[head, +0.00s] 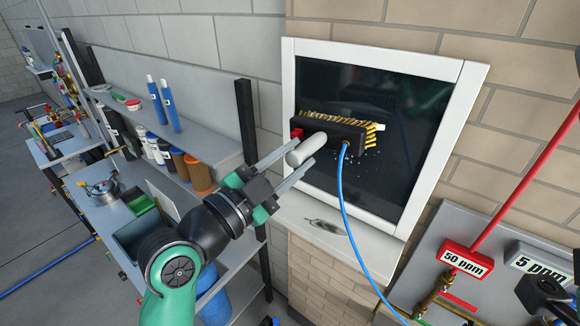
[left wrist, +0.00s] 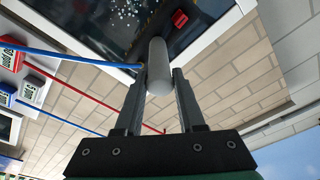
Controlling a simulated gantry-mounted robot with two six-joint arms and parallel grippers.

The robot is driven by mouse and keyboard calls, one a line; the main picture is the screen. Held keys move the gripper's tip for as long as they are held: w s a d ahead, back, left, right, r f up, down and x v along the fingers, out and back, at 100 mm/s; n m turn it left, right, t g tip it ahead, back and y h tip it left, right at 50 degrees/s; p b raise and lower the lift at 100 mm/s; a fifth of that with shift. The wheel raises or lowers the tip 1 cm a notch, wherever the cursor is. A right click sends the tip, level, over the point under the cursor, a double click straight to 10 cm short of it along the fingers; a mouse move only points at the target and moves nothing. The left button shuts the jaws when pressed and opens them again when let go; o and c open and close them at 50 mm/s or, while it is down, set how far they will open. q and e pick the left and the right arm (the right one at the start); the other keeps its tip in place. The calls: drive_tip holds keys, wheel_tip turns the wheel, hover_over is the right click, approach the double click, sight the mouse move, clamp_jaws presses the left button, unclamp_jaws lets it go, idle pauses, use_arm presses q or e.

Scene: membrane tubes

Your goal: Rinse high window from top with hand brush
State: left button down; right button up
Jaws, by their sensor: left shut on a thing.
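The window (head: 430,120) has a white frame and a dark pane. The hand brush (head: 335,133) has a black head, yellow bristles and a thick grey handle. Its head lies in front of the pane's middle left; I cannot tell whether the bristles touch it. A blue hose (head: 347,195) runs from the brush downward. White specks (head: 370,153) show on the pane below the bristles. My left gripper (head: 297,160) is shut on the grey handle, which also shows between the fingers in the left wrist view (left wrist: 158,65). My right gripper is not seen.
A grey shelf (head: 190,132) with bottles and tubs stands left of the window. A sill (head: 350,240) with a dark mark lies below it. A panel with a red 50 ppm sign (head: 453,260) and a red hose (head: 520,190) are at right.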

sight(316, 139)
use_arm(q)
drive_tip(key=x, duration=0.2)
drive_tip(key=shift+w+d+r+b, duration=0.1)
drive_tip(key=shift+w+d+b, duration=0.05)
drive_tip(key=shift+w+b, duration=0.15)
drive_tip(key=shift+w+d, duration=0.35)
drive_tip(key=shift+w, duration=0.25)
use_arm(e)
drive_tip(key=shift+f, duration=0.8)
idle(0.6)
use_arm(q)
wheel_tip(316, 139, down, 18)
drive_tip(key=b, duration=1.5)
drive_tip(key=shift+r+b, duration=0.25)
drive_tip(key=shift+b, duration=0.05)
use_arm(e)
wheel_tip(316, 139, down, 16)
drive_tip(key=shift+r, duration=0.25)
use_arm(q)
drive_tip(key=shift+s, duration=0.1)
